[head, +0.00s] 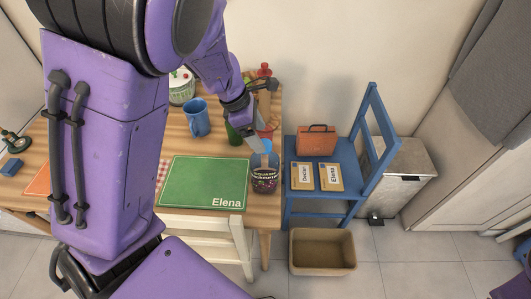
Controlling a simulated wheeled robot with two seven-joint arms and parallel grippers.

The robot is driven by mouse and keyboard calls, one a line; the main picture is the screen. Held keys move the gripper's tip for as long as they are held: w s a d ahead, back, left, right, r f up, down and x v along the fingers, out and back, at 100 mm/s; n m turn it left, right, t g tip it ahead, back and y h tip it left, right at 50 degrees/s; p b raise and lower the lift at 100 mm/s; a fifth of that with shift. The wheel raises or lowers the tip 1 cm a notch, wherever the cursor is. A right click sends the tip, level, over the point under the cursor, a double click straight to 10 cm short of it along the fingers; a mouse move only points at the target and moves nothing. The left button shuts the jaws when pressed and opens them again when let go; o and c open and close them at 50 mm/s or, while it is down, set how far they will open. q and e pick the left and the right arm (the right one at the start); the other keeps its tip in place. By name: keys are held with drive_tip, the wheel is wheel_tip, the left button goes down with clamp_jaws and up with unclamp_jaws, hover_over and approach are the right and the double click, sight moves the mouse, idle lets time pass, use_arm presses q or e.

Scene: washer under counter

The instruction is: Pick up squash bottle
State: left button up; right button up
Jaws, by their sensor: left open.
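The squash bottle (264,181) appears to be the dark purple one with a white-lettered label, upright at the table's right front corner. It is seen from above, and its blue upper part (265,159) is partly behind the gripper's fingers. My left gripper (261,145) reaches down from above and behind, its fingers open just over the bottle's top. I cannot tell whether they touch it. My right gripper is not in view.
A green mat marked Elena (203,184) lies left of the bottle. A blue chair (304,203) holding an orange case (317,140) stands right, with a tan bin (322,268) in front.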

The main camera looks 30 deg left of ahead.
sight(265, 143)
use_arm(q)
drive_tip(key=x, duration=0.5)
drive_tip(key=shift+s+d+f, duration=0.1)
drive_tip(key=shift+s+f, duration=0.1)
drive_tip(key=shift+s, duration=0.05)
clamp_jaws()
drive_tip(key=shift+r+p, duration=0.2)
drive_tip(key=shift+p, duration=0.15)
